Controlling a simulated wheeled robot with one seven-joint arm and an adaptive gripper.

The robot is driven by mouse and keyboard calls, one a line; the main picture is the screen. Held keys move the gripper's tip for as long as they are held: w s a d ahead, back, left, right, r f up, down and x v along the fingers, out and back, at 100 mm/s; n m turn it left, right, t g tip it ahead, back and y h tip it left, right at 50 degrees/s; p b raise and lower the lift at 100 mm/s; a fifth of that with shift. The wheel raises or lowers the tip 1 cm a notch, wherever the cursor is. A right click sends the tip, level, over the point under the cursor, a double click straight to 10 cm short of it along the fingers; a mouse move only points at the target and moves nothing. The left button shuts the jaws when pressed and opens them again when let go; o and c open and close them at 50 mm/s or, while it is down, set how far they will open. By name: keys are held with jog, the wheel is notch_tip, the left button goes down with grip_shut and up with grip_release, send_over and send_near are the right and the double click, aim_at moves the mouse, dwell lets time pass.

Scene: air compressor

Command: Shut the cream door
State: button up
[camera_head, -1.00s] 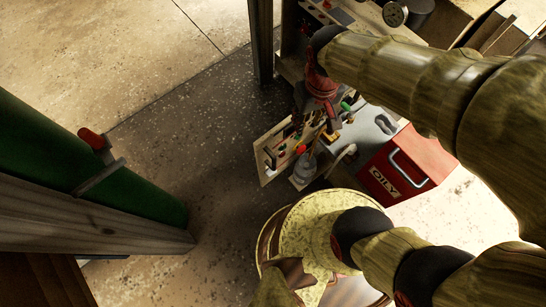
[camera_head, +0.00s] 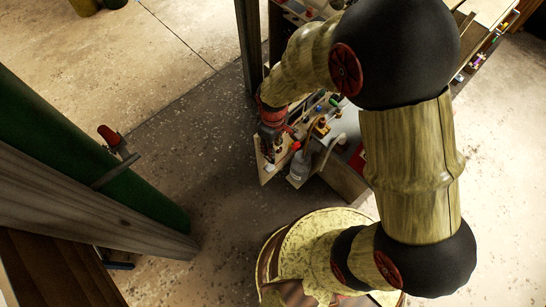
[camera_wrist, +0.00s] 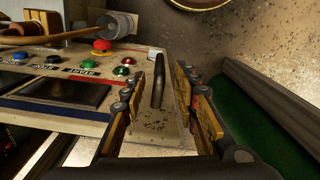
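The cream door (camera_head: 268,174) is a pale panel standing out from the cabinet; my arm and gripper hide part of it in the head view. In the wrist view the cream door (camera_wrist: 150,132) carries colored buttons, a dark screen and a dark upright handle (camera_wrist: 158,80). My gripper (camera_wrist: 161,88) is open, with one finger on each side of the handle and a gap on both sides. In the head view my gripper (camera_head: 271,140) is over the door's outer part, its fingers hard to make out.
A green cylinder (camera_head: 80,150) with a red-handled valve (camera_head: 110,136) is at the left. The floor (camera_head: 190,130) between cylinder and door is bare.

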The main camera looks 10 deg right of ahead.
notch_tip(320, 180, down, 8)
jog(key=b, duration=0.3)
jog(key=shift+r, duration=0.1)
jog(key=c, duration=0.4)
jog(key=c, duration=0.3)
grip_shut()
